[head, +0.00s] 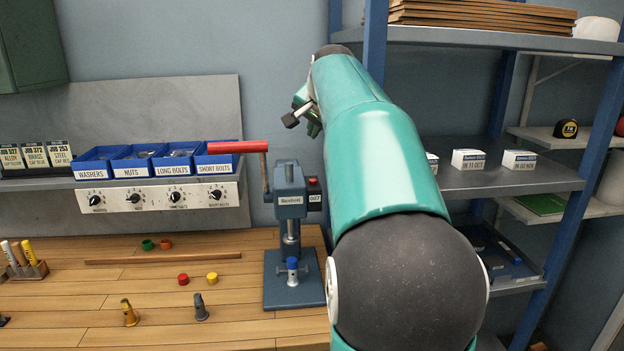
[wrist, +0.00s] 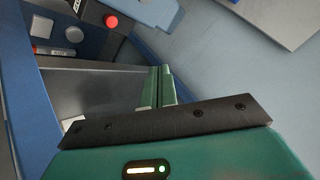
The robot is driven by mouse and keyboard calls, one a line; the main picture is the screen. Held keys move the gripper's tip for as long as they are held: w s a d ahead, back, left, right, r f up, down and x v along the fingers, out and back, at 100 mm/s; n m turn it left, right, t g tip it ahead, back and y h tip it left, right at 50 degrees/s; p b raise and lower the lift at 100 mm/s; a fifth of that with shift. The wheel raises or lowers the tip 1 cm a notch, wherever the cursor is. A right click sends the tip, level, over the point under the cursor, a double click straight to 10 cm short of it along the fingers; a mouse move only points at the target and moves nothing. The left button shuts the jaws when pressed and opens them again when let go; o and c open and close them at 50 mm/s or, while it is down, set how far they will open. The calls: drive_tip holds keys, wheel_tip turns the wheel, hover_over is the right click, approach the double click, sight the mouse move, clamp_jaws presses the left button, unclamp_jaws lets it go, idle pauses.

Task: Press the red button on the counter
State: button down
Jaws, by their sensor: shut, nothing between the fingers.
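My gripper (head: 298,115) is above the press in the head view, partly hidden by my arm and apart from the button. In the wrist view my gripper (wrist: 160,72) has its green fingers together, with nothing between them.
The press has a long red-handled lever (head: 225,147) reaching left. Blue bins (head: 95,164) stand on a shelf behind the counter. Red (head: 183,280) and yellow (head: 212,278) caps lie left of the press. A blue-post shelf rack (head: 560,180) stands at right.

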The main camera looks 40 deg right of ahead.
hover_over(314, 185)
drive_tip(key=shift+a+f, duration=0.1)
drive_tip(key=shift+f, duration=4.4)
drive_tip(key=shift+f, duration=0.1)
drive_tip(key=shift+f, duration=0.3)
drive_tip(key=shift+f, duration=0.45)
drive_tip(key=shift+r, duration=0.85)
drive_tip(key=shift+r, duration=0.1)
